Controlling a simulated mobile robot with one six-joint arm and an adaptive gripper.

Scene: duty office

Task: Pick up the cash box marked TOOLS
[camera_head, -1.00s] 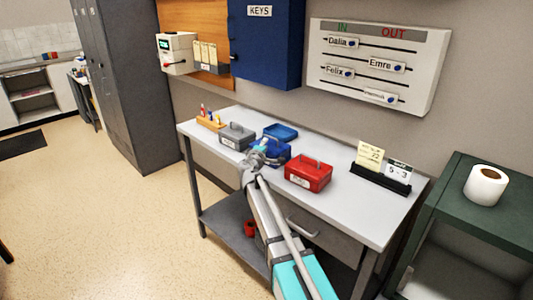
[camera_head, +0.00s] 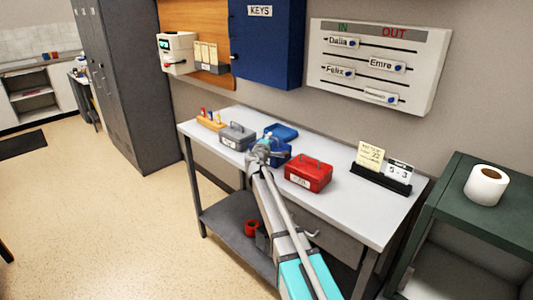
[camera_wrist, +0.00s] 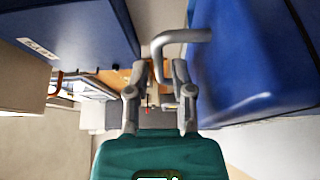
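Three cash boxes stand on the desk: a grey one (camera_head: 237,139), a blue one (camera_head: 281,150) and a red one (camera_head: 309,177). Each has a pale front label or is partly covered, and I cannot read TOOLS on any of them. My gripper (camera_head: 262,143) is at the blue box, hiding part of its front and left side. In the wrist view the blue box (camera_wrist: 240,75) fills the right side, and its grey bent handle (camera_wrist: 180,37) reaches between my open fingertips (camera_wrist: 160,72). A gap shows beside the handle; I see no firm grip.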

